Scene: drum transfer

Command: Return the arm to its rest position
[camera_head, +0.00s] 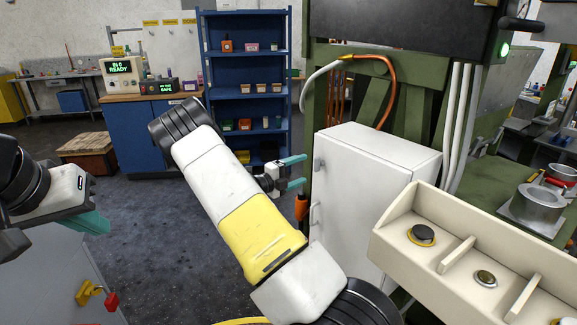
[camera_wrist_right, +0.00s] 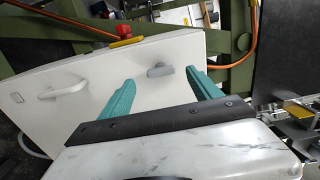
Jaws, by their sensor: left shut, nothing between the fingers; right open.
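My right arm (camera_head: 236,205), white with a yellow section, crosses the middle of the head view. Its gripper (camera_head: 297,172) has teal fingers, which are apart and empty, beside a white cabinet (camera_head: 368,190). In the right wrist view the open fingers (camera_wrist_right: 162,80) point toward the cabinet's door (camera_wrist_right: 75,95), with a grey latch seen between them. I cannot tell whether they touch it. My left gripper (camera_head: 95,223) is at the left edge of the head view, its teal fingers shut and empty, over a grey cabinet top.
A green machine frame (camera_head: 405,105) stands behind the white cabinet. A blue shelf (camera_head: 247,80) and workbench (camera_head: 140,140) stand at the back. Dark floor (camera_head: 150,225) lies open at left centre.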

